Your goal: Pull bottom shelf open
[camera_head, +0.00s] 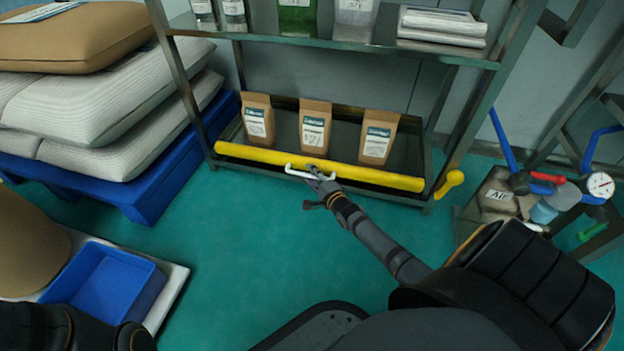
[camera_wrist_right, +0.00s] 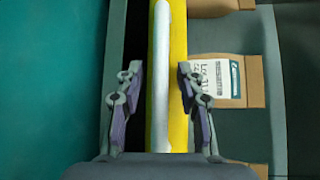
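The bottom shelf (camera_head: 270,183) is a dark metal tray in the rack near the floor. A yellow bar (camera_head: 232,152) runs along its front, with a white handle (camera_head: 293,171) at the middle. My right gripper (camera_head: 317,171) is at the handle. In the right wrist view, the white handle (camera_wrist_right: 162,60) and yellow bar (camera_wrist_right: 179,50) lie between the spread fingers of my right gripper (camera_wrist_right: 160,72). Gaps show between the left finger and the handle; the right finger is close beside the yellow bar. My left gripper is not in view.
Three brown paper bags (camera_head: 315,127) stand on the shelf. White sacks (camera_head: 110,100) on a blue pallet (camera_head: 150,195) are at the left. A blue bin (camera_head: 105,280) is at lower left. Valves and a gauge (camera_head: 600,185) are at right. Green floor (camera_head: 240,250) before the rack is clear.

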